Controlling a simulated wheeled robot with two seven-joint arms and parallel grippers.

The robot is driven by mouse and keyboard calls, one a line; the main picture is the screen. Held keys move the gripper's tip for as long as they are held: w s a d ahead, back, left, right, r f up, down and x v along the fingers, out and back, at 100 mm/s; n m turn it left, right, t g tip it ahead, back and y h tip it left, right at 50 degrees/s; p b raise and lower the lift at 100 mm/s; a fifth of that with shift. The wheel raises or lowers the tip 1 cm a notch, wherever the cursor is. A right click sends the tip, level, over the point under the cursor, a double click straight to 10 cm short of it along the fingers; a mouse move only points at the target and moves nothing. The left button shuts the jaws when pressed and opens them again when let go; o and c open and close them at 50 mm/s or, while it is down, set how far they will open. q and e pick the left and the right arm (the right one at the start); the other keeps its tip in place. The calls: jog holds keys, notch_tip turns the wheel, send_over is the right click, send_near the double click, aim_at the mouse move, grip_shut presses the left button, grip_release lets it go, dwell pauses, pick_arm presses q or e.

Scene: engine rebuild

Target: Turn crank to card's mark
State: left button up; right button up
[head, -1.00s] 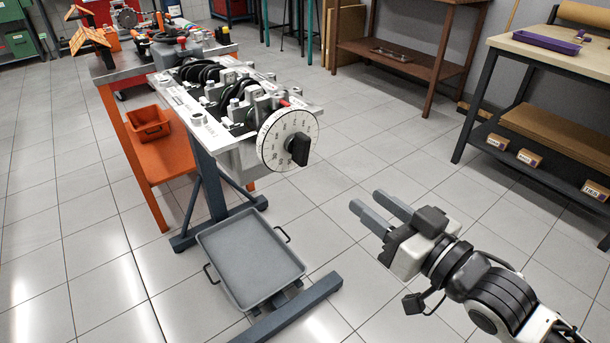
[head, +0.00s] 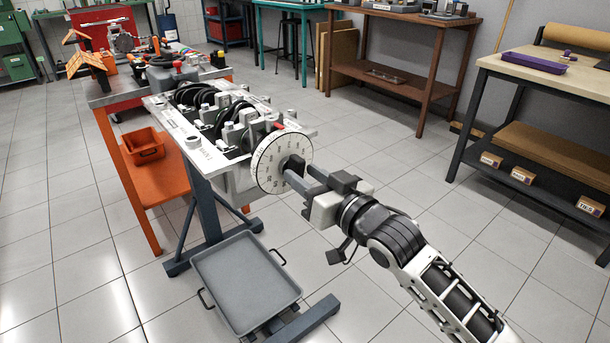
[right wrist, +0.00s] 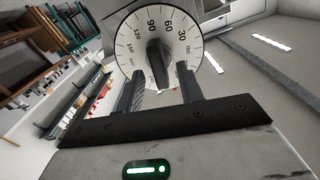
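The crank is a black knob (head: 295,164) at the centre of a white graduated dial (head: 268,166) on the end of the engine block (head: 228,178). Contact cannot be told. A red mark (head: 279,125) shows at the dial's top. No card is legible. My left gripper is out of view.
A grey drip tray (head: 246,281) lies on the stand's base below the engine. An orange cart (head: 158,188) with an orange bin (head: 144,146) stands at the left. A workbench (head: 545,62) stands at the right. The floor between is clear.

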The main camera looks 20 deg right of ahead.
jog(key=shift+w+a, duration=0.15)
jog(key=shift+w, duration=0.2)
grip_shut()
